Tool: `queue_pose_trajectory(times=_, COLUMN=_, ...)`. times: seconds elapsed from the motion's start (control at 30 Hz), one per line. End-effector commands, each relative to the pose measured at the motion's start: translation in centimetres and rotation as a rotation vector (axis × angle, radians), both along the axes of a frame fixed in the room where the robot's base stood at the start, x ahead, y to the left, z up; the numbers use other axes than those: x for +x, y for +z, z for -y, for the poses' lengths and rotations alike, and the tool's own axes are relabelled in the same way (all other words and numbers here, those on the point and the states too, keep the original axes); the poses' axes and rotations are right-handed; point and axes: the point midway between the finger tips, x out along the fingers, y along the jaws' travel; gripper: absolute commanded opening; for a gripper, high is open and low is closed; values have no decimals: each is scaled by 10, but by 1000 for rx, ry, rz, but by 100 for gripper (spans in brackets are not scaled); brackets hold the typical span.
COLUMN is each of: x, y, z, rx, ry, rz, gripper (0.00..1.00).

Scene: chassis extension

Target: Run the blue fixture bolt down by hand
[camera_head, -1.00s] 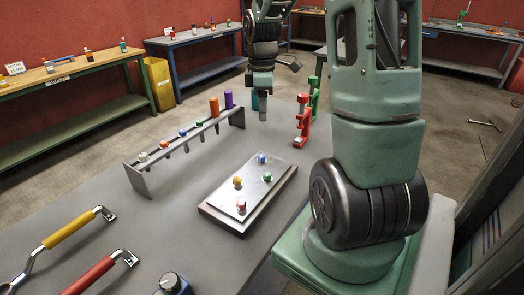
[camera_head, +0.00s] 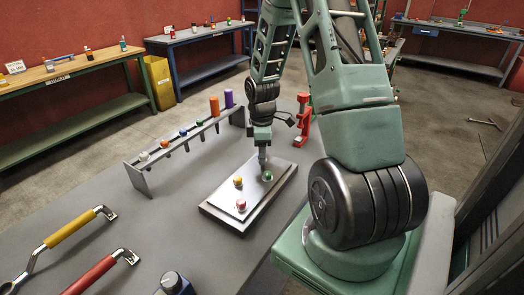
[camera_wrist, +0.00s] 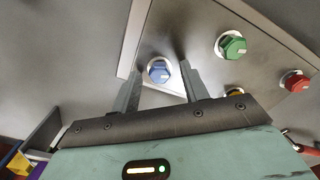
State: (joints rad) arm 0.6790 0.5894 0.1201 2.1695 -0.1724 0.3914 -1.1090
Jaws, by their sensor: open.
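The blue fixture bolt (camera_wrist: 159,71) stands in the metal fixture plate (camera_wrist: 203,49). In the wrist view it shows between the two open fingers of my gripper (camera_wrist: 157,75), with a gap on each side. In the head view my gripper (camera_head: 263,160) points down over the far part of the plate (camera_head: 250,208) and hides the blue bolt. A green bolt (camera_head: 267,176), a yellow bolt (camera_head: 238,182) and a red bolt (camera_head: 241,204) also stand in the plate.
A rack (camera_head: 185,142) with several coloured pieces stands left of the plate. A red clamp (camera_head: 303,120) stands behind it. A yellow-handled tool (camera_head: 68,229) and a red-handled tool (camera_head: 90,276) lie at the front left.

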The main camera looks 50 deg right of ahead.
Motion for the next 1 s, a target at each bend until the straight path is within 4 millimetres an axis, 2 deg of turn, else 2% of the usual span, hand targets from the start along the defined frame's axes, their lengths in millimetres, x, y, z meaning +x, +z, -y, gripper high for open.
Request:
queue_pose_trajectory(times=0.2, x=0, y=0, z=0, rx=0, ry=0, rz=0, gripper=45)
queue_pose_trajectory(times=0.37, x=0, y=0, z=0, rx=0, ry=0, rz=0, gripper=0)
queue_pose_trajectory(times=0.73, x=0, y=0, z=0, rx=0, ry=-39, rz=-1, gripper=0)
queue_pose_trajectory(times=1.0, x=0, y=1, z=0, rx=-1, ry=-200, rz=-2, gripper=0)
